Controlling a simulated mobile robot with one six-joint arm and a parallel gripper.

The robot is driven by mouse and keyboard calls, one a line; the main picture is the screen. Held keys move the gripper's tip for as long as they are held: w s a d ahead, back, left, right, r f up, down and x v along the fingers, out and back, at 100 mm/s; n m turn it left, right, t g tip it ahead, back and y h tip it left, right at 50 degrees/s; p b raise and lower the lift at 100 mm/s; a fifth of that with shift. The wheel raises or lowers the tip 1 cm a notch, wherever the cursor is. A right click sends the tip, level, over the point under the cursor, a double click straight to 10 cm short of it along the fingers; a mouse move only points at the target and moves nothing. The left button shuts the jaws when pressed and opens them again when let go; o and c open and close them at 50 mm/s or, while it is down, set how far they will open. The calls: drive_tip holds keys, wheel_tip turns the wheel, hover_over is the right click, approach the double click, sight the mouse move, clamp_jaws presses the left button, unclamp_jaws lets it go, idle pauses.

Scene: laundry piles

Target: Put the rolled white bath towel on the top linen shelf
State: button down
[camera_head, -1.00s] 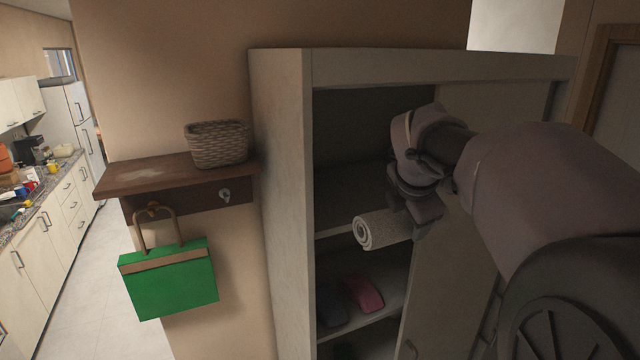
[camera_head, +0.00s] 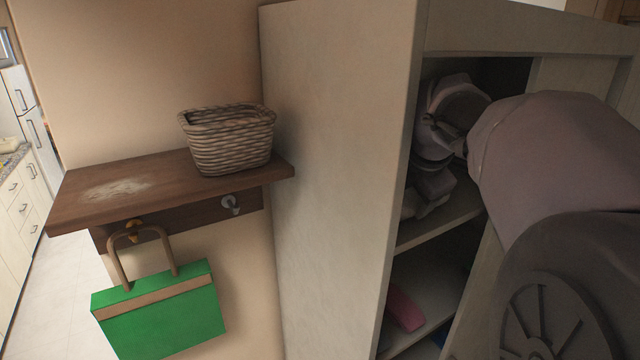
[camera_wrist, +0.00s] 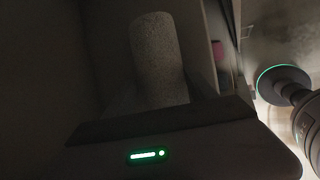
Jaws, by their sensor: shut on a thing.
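The rolled white bath towel (camera_wrist: 158,62) stands out from my gripper in the wrist view, pale and speckled in dim light. My gripper (camera_head: 426,203) is shut on it, inside the upper opening of the linen cabinet (camera_head: 340,150). In the head view the cabinet's side panel and my arm hide nearly all of the towel. The upper shelf board (camera_head: 445,222) lies just below my gripper. I cannot tell whether the towel touches the board.
A pink folded item (camera_head: 405,309) lies on the shelf below. Left of the cabinet, a wooden wall shelf (camera_head: 90,195) holds a wicker basket (camera_head: 230,140), with a green bag (camera_head: 160,315) hanging under it. The cabinet's side panel stands close to my gripper.

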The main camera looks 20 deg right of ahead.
drive_tip(key=s, duration=0.1)
drive_tip(key=s+d, duration=0.1)
drive_tip(key=s, duration=0.1)
drive_tip(key=shift+d+r, duration=0.1)
drive_tip(key=shift+r, duration=0.05)
drive_tip(key=c, duration=0.7)
unclamp_jaws()
drive_tip(key=shift+w+f, duration=0.25)
drive_tip(key=shift+w, duration=0.15)
drive_tip(key=o, duration=0.4)
drive_tip(key=shift+w+a+f, duration=0.1)
drive_tip(key=shift+w+a, duration=0.2)
drive_tip(key=shift+w, duration=0.4)
drive_tip(key=shift+s+d, duration=0.15)
drive_tip(key=shift+s, duration=0.2)
drive_tip(key=shift+w, duration=0.1)
